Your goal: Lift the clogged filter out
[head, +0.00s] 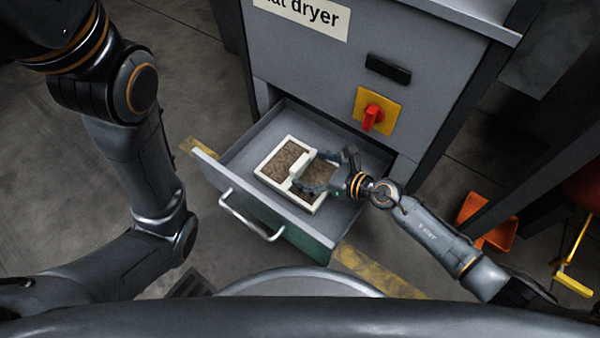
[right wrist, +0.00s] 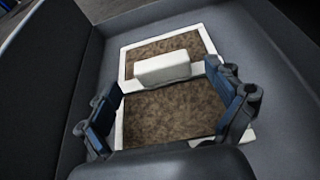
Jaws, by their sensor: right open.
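The clogged filter (head: 283,161) lies flat in the open drawer (head: 230,179) of the dryer. It has a white frame around brown, dirty panels and a raised white handle bar across its middle. The filter (right wrist: 170,105) and its white handle (right wrist: 161,68) also show in the right wrist view. My right gripper (head: 322,171) is over the right half of the filter. In the right wrist view the right gripper (right wrist: 165,105) is open, its fingers spread on either side of the filter's near panel, with nothing between them at the handle. My left arm is at the left; its gripper is out of view.
The dryer cabinet (head: 330,55) stands behind the drawer, with a red switch on a yellow plate (head: 373,116) and a black handle (head: 388,68). The drawer's metal handle (head: 250,221) sticks out in front. An orange bin (head: 487,222) lies on the floor at the right.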

